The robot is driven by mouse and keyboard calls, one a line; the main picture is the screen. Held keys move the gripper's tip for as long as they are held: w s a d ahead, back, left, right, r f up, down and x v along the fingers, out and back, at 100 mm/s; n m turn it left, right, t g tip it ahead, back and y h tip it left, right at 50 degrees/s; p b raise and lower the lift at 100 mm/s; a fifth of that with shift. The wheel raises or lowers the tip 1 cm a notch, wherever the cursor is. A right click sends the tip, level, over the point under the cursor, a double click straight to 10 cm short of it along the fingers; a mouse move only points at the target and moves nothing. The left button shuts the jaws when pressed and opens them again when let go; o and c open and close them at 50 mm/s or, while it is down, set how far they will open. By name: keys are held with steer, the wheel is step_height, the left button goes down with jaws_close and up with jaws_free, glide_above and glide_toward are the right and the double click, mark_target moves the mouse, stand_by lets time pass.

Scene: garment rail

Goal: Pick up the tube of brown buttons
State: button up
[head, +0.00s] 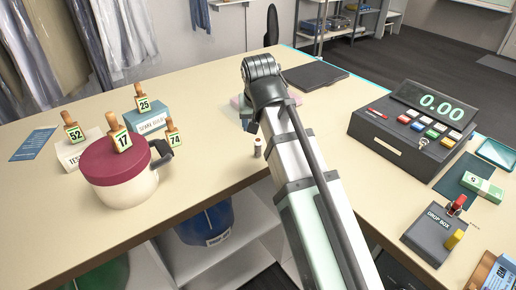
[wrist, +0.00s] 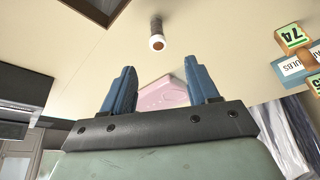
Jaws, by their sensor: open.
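A small tube (head: 257,147) with dark brown contents and a pale end stands on the counter near its front edge, just left of my arm in the head view. In the wrist view the tube (wrist: 156,36) is at the top middle, its white end towards me, beyond my fingertips. My gripper (wrist: 159,72) has its two blue fingers spread apart with nothing held between them. The tube is apart from both fingers. My arm hides the gripper in the head view.
A pink object (wrist: 163,92) lies on the counter beyond the fingers. A cream pot with a maroon lid (head: 113,162) and numbered stamps stand left. A cash register (head: 412,125) and drop box (head: 435,236) stand right. The counter around the tube is mostly clear.

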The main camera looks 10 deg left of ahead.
mark_target(258, 140)
steer(key=shift+d+x, duration=0.1)
steer(key=shift+x, duration=3)
steer(key=shift+d+x, duration=0.15)
steer(key=shift+x, duration=2.95)
steer(key=c, duration=1.1)
steer(key=shift+o, duration=0.2)
